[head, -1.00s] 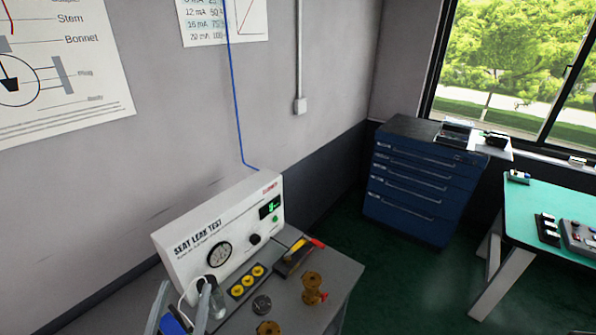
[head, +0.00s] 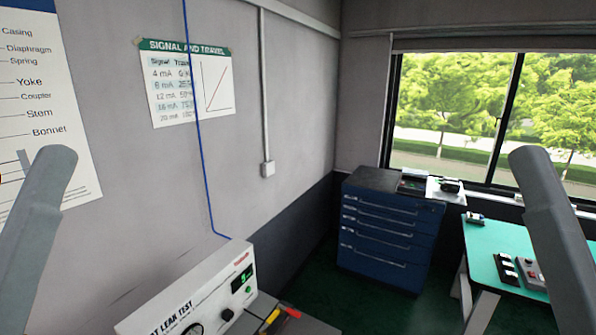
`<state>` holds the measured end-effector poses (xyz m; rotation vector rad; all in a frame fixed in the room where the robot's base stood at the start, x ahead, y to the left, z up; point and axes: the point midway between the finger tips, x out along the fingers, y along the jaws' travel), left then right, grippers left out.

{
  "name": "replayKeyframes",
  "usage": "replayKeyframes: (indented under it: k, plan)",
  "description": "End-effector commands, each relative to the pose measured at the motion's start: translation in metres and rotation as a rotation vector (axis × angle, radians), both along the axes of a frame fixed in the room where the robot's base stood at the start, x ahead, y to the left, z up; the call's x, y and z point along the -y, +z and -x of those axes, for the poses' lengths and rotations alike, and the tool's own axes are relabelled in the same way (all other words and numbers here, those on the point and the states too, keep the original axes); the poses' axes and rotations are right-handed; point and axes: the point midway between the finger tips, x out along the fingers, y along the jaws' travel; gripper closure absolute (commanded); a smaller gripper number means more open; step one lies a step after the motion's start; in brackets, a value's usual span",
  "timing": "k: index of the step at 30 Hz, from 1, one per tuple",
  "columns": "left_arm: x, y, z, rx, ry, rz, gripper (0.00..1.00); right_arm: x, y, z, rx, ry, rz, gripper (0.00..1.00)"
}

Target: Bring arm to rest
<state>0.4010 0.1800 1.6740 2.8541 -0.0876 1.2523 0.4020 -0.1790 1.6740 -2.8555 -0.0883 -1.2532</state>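Two grey links of my own arms stand raised in the head view, one at the left edge and one at the right. Neither gripper shows in this view, so I cannot see their fingers or anything they may hold. The seat leak test unit (head: 200,289), a white box with a lit green display and a gauge, sits at the bottom on a grey bench (head: 310,326). A tool with a red and yellow handle (head: 270,318) lies beside it.
A blue drawer cabinet (head: 388,236) stands in the far corner below the window. A green-topped table (head: 498,240) with small devices is at the right, partly behind my arm link. A blue line (head: 204,170) runs down the wall to the test unit. Green floor lies between.

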Motion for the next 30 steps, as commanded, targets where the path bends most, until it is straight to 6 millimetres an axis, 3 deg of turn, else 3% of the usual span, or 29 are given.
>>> replayKeyframes:
  k: [1,6,9,13,19,22,26,30]
  plan:
    - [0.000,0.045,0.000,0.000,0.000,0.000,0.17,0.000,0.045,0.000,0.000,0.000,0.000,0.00]
    - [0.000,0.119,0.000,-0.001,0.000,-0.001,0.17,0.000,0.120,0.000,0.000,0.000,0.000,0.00]
    - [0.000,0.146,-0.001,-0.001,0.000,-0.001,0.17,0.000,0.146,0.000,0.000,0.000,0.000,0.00]
    - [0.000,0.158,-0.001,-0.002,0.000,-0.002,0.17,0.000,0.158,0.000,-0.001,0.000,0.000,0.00]
    - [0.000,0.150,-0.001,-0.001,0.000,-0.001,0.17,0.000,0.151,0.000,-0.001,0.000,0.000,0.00]
    - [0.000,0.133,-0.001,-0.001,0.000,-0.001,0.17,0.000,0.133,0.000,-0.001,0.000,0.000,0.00]
    - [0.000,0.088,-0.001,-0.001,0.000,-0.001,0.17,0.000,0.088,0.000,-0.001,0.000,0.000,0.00]
    - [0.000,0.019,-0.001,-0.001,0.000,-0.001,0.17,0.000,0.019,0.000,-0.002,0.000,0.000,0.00]
